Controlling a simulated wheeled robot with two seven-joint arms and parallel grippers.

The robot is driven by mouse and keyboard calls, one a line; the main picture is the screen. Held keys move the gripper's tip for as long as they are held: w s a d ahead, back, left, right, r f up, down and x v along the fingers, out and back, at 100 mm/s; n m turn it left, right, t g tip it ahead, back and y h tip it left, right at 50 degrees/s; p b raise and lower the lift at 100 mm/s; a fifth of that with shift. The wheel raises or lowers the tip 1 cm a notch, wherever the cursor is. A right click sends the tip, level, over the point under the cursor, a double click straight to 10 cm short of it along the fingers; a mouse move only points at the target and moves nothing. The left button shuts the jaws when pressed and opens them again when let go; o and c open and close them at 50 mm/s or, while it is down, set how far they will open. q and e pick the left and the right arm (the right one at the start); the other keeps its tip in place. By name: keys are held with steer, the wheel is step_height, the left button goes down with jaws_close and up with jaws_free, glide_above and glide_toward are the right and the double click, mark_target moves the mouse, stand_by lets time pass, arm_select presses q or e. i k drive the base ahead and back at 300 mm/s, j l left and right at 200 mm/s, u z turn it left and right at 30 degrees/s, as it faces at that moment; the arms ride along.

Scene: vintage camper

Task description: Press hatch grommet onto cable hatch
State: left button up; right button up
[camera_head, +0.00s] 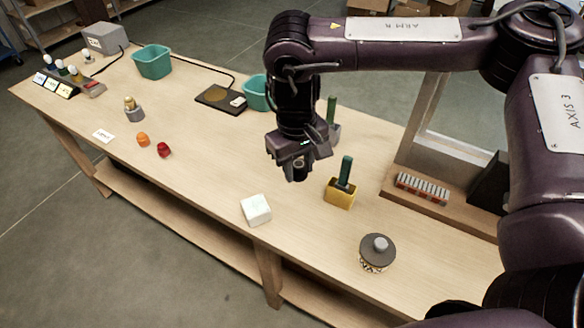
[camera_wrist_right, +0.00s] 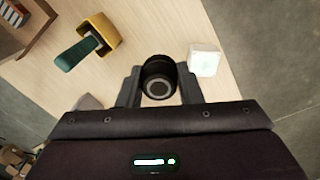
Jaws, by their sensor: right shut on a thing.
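My right gripper (camera_head: 298,168) hangs above the middle of the table, pointing down. In the right wrist view its two fingers (camera_wrist_right: 159,85) are closed on a black round piece with a grey ring at its end, seemingly the hatch grommet (camera_wrist_right: 158,78). It shows as a small dark stub below the fingers in the head view (camera_head: 299,174), apart from the table. I cannot tell for certain which thing is the cable hatch. A dark round lid with a grey knob (camera_head: 378,246) sits on a patterned base at the front right. My left gripper is not in view.
A white block (camera_head: 256,209) and a yellow box (camera_head: 340,198) with a green-handled tool (camera_head: 345,172) stand near the gripper. A framed panel (camera_head: 440,125) and red-and-white strip (camera_head: 422,188) are at right. Teal bins (camera_head: 152,62) stand farther back.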

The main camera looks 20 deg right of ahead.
mark_target(257, 210)
steer(key=z, duration=0.25)
steer(key=i+j+z, duration=0.15)
steer(key=j+z, duration=0.15)
steer(key=z, duration=0.15)
steer(key=j+z, duration=0.45)
steer(key=i+j+z, duration=0.1)
steer(key=j+z, duration=0.2)
steer(key=z, duration=0.2)
steer(key=j+z, duration=0.1)
steer(key=j, duration=0.6)
steer(key=k+j, duration=0.15)
steer(key=j, duration=0.55)
steer(key=i+z, duration=0.05)
